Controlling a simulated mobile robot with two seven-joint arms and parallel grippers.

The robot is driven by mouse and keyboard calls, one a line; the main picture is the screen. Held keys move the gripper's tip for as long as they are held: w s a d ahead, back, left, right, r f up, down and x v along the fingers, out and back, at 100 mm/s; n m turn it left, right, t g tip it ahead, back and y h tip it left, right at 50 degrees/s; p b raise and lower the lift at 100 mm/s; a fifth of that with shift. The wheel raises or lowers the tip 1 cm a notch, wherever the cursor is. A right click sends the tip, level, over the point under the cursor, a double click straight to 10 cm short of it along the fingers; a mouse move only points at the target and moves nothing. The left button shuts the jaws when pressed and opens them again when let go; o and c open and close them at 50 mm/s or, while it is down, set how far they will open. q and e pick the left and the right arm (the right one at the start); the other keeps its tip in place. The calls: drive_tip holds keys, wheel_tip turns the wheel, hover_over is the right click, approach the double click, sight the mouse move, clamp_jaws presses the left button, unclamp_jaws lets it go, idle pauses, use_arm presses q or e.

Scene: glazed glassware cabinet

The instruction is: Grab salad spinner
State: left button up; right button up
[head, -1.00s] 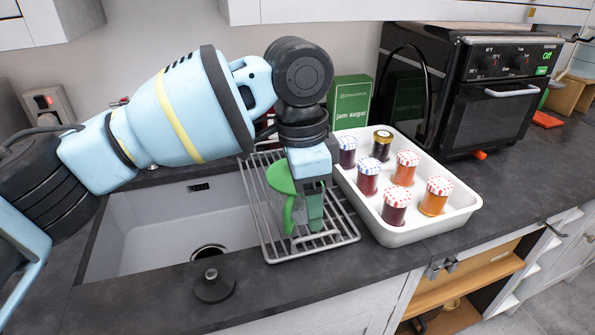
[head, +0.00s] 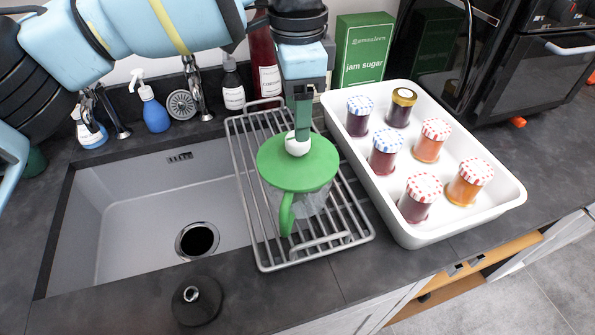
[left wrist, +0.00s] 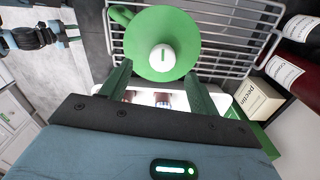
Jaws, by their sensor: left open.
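The salad spinner (head: 296,165) stands upright on the wire drying rack, with a green lid, a white knob, a green side handle and a clear body. It also shows in the left wrist view (left wrist: 150,35), its white knob just beyond the fingertips. My left gripper (head: 301,125) points down at the knob from above and behind. In the left wrist view its two fingers (left wrist: 158,76) are spread apart with nothing held between them. Whether a finger touches the knob or lid cannot be told. Part of another blue arm of mine shows at the left wrist view's upper left, too small to read.
The wire rack (head: 262,250) lies beside the sink (head: 130,215). A white tray (head: 415,235) of several jam jars stands close on the right. Bottles and a green jam sugar box (head: 362,50) stand behind. A black plug (head: 197,300) lies in front.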

sight(295, 184)
use_arm(q)
drive_tip(key=shift+w+f, duration=0.1)
drive_tip(key=shift+f, duration=0.95)
wheel_tip(295, 184, down, 4)
drive_tip(key=shift+w+f, duration=0.15)
drive_tip(key=shift+f, duration=0.1)
drive_tip(key=shift+c, duration=0.5)
clamp_jaws()
use_arm(e)
drive_tip(key=shift+w, duration=0.25)
